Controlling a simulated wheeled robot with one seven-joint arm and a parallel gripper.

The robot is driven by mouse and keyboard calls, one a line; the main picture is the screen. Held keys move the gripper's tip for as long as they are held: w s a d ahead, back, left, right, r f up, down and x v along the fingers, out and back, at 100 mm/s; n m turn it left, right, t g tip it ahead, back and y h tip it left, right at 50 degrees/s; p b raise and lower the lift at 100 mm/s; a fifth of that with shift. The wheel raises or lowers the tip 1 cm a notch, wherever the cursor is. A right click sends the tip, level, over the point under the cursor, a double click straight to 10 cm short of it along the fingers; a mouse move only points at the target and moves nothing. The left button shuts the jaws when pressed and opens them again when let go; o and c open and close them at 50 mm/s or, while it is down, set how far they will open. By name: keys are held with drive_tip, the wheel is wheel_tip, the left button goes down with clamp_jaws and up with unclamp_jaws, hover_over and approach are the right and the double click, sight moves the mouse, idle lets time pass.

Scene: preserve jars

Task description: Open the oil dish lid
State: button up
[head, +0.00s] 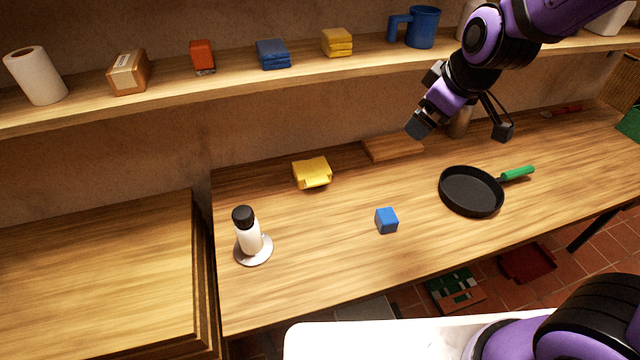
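A small yellow box-like dish (312,171) sits towards the back left of the table; it appears to be the oil dish, and its lid looks closed, though the seam is too small to tell. My gripper (460,130) is at the upper right, above the back of the table. Its two dark fingertips are wide apart. It is well to the right of the yellow dish and touches nothing that I can see. A beige jar (460,124) shows partly between and behind the fingers.
On the table (320,270) are a white bottle (249,238) with a black cap on a saucer (263,258), a blue cube (386,221), a black pan (470,192) and a wooden board (392,148). A shelf (180,88) with several items runs above the back.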

drive_tip(key=w+a+f+n+h, duration=0.1)
drive_tip(key=w+a+f+n, duration=0.15)
drive_tip(key=f, duration=0.35)
drive_tip(key=w+a+f+n, duration=0.2)
drive_tip(key=a+f+n, duration=0.1)
drive_tip(key=f, duration=0.3)
drive_tip(key=n+t+y, duration=0.2)
drive_tip(key=n+t, duration=0.6)
drive_tip(key=n, duration=1.4)
approach(318, 181)
drive_tip(key=shift+s+d+r, duration=0.35)
drive_tip(key=shift+s+d, duration=0.15)
drive_tip(key=shift+d, duration=0.1)
drive_tip(key=shift+s+d+r, duration=0.35)
drive_tip(key=shift+s+d, duration=0.2)
drive_tip(key=shift+d, duration=0.05)
drive_tip(key=shift+s+a+f+n+y, duration=0.1)
drive_tip(key=shift+a+n+y, duration=0.2)
drive_tip(key=shift+n, duration=0.25)
drive_tip(key=shift+a+f+n+y, duration=0.1)
drive_tip(key=shift+a+n+y, duration=0.2)
drive_tip(key=shift+n, duration=0.2)
drive_tip(key=x, duration=1)
drive_tip(key=shift+w+f, duration=0.2)
drive_tip(key=shift+w, duration=0.1)
drive_tip(key=shift+c, duration=0.5)
